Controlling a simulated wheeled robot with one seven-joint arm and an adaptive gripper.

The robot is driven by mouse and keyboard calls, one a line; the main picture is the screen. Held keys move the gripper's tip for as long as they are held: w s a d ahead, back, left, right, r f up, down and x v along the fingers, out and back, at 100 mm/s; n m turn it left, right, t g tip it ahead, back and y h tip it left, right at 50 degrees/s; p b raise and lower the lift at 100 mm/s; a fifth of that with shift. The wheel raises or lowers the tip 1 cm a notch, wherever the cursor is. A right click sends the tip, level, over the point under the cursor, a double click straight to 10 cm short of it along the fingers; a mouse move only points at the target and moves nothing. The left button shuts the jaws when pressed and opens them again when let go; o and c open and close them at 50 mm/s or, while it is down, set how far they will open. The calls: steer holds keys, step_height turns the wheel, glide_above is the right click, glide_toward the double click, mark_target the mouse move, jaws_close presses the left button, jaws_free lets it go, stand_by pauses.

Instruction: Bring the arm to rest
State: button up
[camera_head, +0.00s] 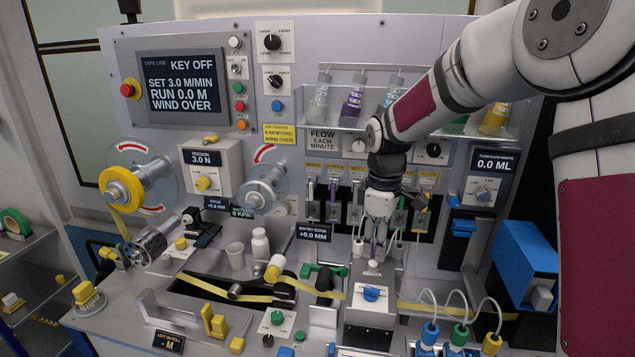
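My white and maroon arm (455,80) reaches in from the upper right across the panel of a tape coating machine. My gripper (375,246) points down at the middle right of the bench. It hangs in front of the row of valves, over or just behind a grey box (370,310) with a blue knob on its front. Its fingers are small in this view, and I cannot tell whether they are open or shut, or whether they touch the box. The arm hides part of the bottle shelf and panel.
A screen (183,85) reads KEY OFF, RUN 0.0 M, WIND OVER. A yellow tape roll (122,188) is at left, and yellow tape (205,285) runs across the bench. Bottles stand on a shelf (350,122).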

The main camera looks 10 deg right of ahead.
steer(key=s+r+m+t, duration=0.2)
steer(key=s+r+m, duration=0.2)
steer(key=s+r, duration=0.45)
steer(key=s+r+m+t, duration=0.2)
steer(key=s+r+m, duration=0.3)
steer(key=s, duration=0.7)
steer(key=s+m+t, duration=0.1)
steer(key=s+m, duration=0.1)
steer(key=s, duration=0.5)
steer(key=shift+s, duration=0.4)
